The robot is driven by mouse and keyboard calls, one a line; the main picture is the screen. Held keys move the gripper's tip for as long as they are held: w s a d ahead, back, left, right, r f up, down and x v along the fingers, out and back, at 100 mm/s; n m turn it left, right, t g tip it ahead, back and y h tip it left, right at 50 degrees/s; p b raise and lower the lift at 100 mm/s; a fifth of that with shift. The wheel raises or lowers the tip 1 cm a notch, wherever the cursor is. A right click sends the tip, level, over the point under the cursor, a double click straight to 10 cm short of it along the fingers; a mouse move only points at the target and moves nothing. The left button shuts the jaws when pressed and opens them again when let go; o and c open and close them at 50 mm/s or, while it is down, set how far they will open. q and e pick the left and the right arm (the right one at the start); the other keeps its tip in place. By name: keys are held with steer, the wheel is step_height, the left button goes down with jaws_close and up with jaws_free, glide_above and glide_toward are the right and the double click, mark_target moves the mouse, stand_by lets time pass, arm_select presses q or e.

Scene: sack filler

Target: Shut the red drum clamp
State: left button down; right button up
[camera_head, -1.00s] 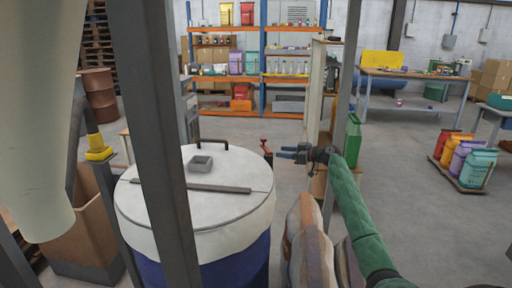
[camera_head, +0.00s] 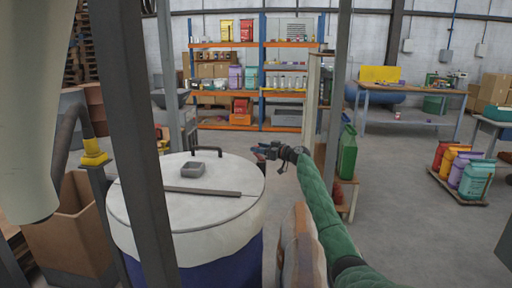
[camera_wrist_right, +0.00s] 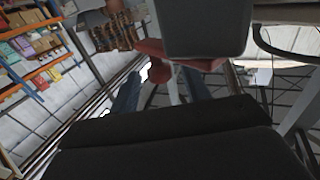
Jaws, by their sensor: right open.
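The blue drum (camera_head: 228,267) with its white lid (camera_head: 225,175) stands at centre left, partly behind a grey post. The red clamp (camera_head: 261,157) is at the lid's right rim and mostly hidden by my right gripper (camera_head: 262,152). In the right wrist view, the red clamp (camera_wrist_right: 160,70) shows just beyond my right gripper (camera_wrist_right: 160,92), near the gap between its blue fingers. The fingers are apart. I cannot tell whether they touch the clamp. My left gripper is not in view.
Grey posts (camera_head: 135,130) stand close in front and beside the drum. A brown sack (camera_head: 300,250) stands right of the drum. A green container (camera_head: 347,152) is near my right forearm.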

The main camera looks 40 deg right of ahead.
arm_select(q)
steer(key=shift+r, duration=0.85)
arm_select(e)
steer(key=shift+x, duration=1)
jaws_close()
